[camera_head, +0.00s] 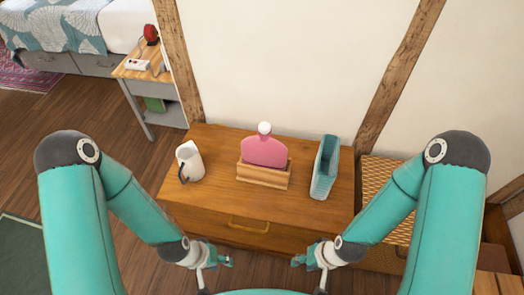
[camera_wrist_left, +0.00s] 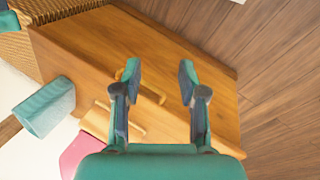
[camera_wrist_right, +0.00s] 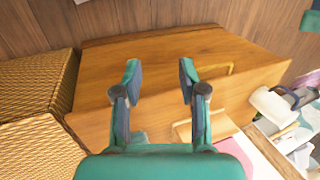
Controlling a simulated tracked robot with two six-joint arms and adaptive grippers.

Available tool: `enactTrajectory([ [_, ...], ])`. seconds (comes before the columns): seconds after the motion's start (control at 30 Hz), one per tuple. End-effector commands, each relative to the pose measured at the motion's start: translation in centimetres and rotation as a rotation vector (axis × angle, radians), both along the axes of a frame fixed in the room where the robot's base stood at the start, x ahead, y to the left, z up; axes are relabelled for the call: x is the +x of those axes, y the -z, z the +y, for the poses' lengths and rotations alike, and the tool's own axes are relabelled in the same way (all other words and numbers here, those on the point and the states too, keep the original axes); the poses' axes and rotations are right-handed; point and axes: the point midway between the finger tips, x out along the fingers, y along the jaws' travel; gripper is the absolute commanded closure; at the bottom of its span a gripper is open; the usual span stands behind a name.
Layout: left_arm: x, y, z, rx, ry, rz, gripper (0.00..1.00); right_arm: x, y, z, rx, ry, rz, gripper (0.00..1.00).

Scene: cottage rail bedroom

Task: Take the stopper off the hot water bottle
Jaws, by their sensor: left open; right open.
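The pink hot water bottle (camera_head: 264,152) stands upright in a wooden holder (camera_head: 263,178) on top of a wooden chest. Its white stopper (camera_head: 264,128) sits in the neck at the top. In the left wrist view part of the pink bottle (camera_wrist_left: 78,152) shows at the lower edge; in the right wrist view a bit of it (camera_wrist_right: 226,132) shows behind my gripper body. My left gripper (camera_head: 224,262) is open and empty, in front of the chest and lower left of the bottle. My right gripper (camera_head: 298,260) is open and empty, in front of the chest and lower right of it.
A wicker box (camera_head: 384,190) stands to the right. A wall is behind. A side table (camera_head: 150,75) and bed are farther left.

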Motion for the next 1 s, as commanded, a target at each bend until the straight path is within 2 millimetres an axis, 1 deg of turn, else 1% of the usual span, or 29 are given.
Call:
enactTrajectory([
  [0.33,-0.1,0.0,0.0,0.000,0.000,0.001,0.58,-0.1,0.0,0.0,0.000,0.000,0.001,0.58],
  [0.37,-0.1,0.0,0.0,0.000,0.000,0.001,0.55,-0.1,0.0,0.0,0.000,0.000,0.001,0.55],
  [0.43,0.0,0.0,0.0,0.000,-0.003,0.003,0.43,0.1,0.0,0.0,0.000,-0.003,0.000,0.43],
  [0.5,0.4,0.2,0.1,0.001,-0.017,0.013,0.32,0.7,-0.1,0.2,0.001,-0.018,-0.006,0.32],
  [0.57,0.9,0.5,0.2,0.002,-0.041,0.032,0.22,1.8,-0.1,0.3,0.002,-0.045,-0.014,0.31],
  [0.67,2.3,1.2,0.2,0.000,-0.115,0.093,0.22,4.7,-0.4,1.0,0.002,-0.126,-0.035,0.31],
  [0.77,4.5,2.0,0.4,-0.011,-0.228,0.187,0.22,9.1,-1.6,2.3,-0.004,-0.251,-0.064,0.31],
  [0.8,5.5,2.3,0.5,-0.020,-0.285,0.233,0.22,11.1,-2.5,3.0,-0.010,-0.313,-0.076,0.31],
  [0.87,7.4,2.4,0.4,-0.047,-0.374,0.306,0.22,14.2,-4.3,4.1,-0.024,-0.409,-0.095,0.31],
  [0.9,8.7,2.3,0.3,-0.068,-0.437,0.358,0.22,16.2,-5.9,4.9,-0.038,-0.479,-0.107,0.31],
  [0.97,10.6,1.9,0.0,-0.106,-0.527,0.439,0.22,19.0,-8.6,6.0,-0.062,-0.576,-0.122,0.31],
  [1.0,11.9,1.5,-0.3,-0.134,-0.578,0.488,0.22,20.5,-10.5,6.7,-0.079,-0.635,-0.128,0.31],
])
